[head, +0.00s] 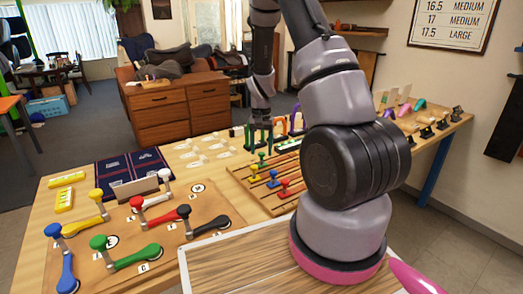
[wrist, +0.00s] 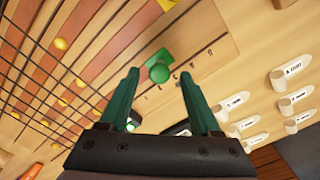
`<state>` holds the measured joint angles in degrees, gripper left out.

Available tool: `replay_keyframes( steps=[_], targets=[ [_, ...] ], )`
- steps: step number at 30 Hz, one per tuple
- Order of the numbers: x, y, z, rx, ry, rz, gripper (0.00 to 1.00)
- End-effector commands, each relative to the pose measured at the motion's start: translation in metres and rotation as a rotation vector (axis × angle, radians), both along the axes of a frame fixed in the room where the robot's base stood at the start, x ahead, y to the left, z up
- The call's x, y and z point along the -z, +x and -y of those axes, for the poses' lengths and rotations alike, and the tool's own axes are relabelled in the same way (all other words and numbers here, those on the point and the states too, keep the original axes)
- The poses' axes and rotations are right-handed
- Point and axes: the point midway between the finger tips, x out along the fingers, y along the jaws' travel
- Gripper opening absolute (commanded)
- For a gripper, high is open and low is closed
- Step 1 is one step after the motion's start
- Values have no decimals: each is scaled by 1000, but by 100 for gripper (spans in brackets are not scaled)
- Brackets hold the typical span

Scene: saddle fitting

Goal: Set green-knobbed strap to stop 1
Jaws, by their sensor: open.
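The green-knobbed strap's green knob (head: 262,155) sits near the far end of the slotted wooden board in the head view. In the wrist view the round green knob (wrist: 160,73) stands on a green slider, between and beyond my fingertips. My gripper (head: 258,142) points down close above it, with its two green fingers spread. In the wrist view my gripper (wrist: 158,85) is open and empty, with a gap on both sides of the knob. Small dark marks, too small to read, run beside the green slider.
White labelled tags (wrist: 292,68) lie beside the board. A dark wire-like grid (wrist: 50,55) crosses the left of the wrist view. Coloured levers (head: 130,257) stand on a nearer board.

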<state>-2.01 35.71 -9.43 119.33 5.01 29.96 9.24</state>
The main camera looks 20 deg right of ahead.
Motion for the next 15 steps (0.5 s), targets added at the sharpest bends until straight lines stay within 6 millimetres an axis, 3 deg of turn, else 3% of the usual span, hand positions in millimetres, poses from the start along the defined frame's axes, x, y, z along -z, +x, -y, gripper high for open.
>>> replay_keyframes(
  steps=[10,11,15],
  targets=[
    [6,0,0,0,0,0,64],
    [6,0,0,0,0,0,60],
    [6,0,0,0,0,0,7]
  ],
)
